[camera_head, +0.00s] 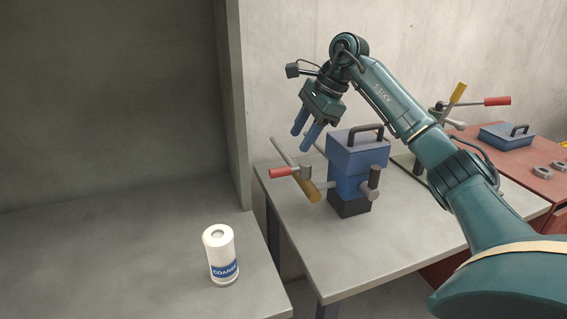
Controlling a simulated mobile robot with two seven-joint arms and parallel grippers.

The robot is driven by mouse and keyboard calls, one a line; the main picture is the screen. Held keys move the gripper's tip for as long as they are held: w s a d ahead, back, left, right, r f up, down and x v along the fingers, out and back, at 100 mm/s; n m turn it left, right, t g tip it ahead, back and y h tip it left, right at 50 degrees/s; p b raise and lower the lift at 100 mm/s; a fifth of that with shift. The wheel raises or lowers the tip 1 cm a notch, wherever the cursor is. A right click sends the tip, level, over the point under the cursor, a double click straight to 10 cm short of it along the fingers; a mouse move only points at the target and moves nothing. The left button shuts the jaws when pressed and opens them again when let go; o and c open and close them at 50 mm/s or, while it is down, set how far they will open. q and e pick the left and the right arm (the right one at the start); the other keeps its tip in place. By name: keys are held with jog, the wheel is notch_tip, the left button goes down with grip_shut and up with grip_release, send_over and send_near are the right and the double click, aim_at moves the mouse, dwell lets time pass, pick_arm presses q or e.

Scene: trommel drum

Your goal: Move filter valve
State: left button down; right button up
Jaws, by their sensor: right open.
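A blue filter housing (355,172) with a black top handle and a dark base stands on the grey table. At its left side is a valve with a red-gripped lever (285,172) and a yellow-brown grip (308,190). My right gripper (302,142) is open, with its two blue fingers pointing down and left. It appears above the lever in the picture, with nothing between its fingers. I cannot tell how far it is from the lever in depth. My left gripper is not in view.
A white canister marked "COARSE" (221,255) stands on the left grey surface (120,265). A second valve with red (497,101) and yellow grips is behind my right arm. A blue lid with a handle (506,136) and grey rings (541,170) lie on the red bench. The grey table's front (350,260) is clear.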

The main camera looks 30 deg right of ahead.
aim_at(283, 168)
jog(key=x, duration=0.9)
jog(key=shift+w+f, duration=0.15)
jog(key=shift+c, duration=0.3)
grip_shut()
